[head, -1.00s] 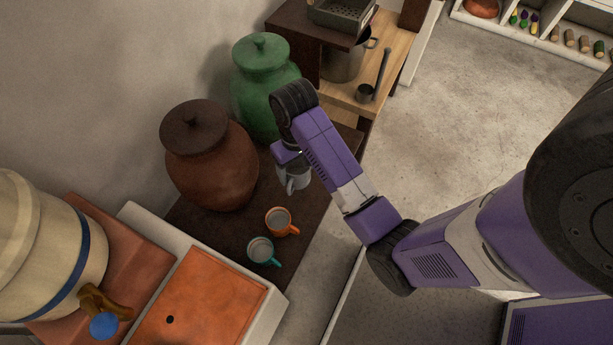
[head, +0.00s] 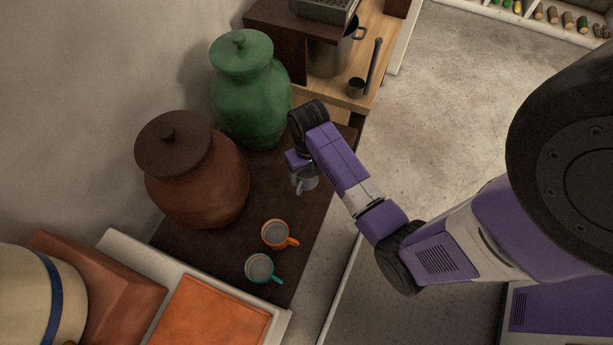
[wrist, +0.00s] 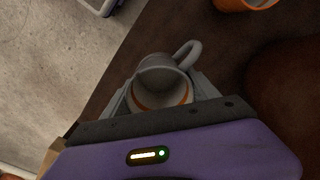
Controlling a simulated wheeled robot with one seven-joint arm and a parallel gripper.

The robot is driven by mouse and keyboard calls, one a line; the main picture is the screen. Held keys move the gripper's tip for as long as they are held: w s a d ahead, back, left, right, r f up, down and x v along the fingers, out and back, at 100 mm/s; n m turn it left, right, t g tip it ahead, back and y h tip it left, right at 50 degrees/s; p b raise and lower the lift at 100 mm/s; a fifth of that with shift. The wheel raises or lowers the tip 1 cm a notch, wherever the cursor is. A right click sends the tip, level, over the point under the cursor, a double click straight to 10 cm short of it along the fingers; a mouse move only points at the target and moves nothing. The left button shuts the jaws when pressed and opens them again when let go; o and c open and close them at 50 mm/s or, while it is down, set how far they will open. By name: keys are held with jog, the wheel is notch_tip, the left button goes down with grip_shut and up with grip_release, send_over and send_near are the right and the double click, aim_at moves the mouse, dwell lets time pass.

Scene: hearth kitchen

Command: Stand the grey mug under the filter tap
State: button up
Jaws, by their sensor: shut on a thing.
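The grey mug (head: 307,183) is held over the dark counter, near its right edge. My gripper (head: 298,170) is shut on it. In the wrist view the grey mug (wrist: 161,84) sits between the two fingers of my gripper (wrist: 163,98), its mouth facing the camera and its handle at the upper right. An orange-brown band shows inside its mouth. Whether its base touches the counter I cannot tell. The cream dispenser with a blue band (head: 25,300) is cut off at the lower left. Its tap is almost wholly out of view.
An orange mug (head: 272,237) and a teal mug (head: 258,270) stand on the dark counter (head: 215,245). A brown lidded jar (head: 195,180) and a green jar (head: 248,100) stand along the wall.

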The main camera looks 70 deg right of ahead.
jog(key=shift+f+b, duration=0.7)
jog(key=shift+f, duration=2.6)
jog(key=o, duration=1.5)
jog(key=shift+f, duration=0.15)
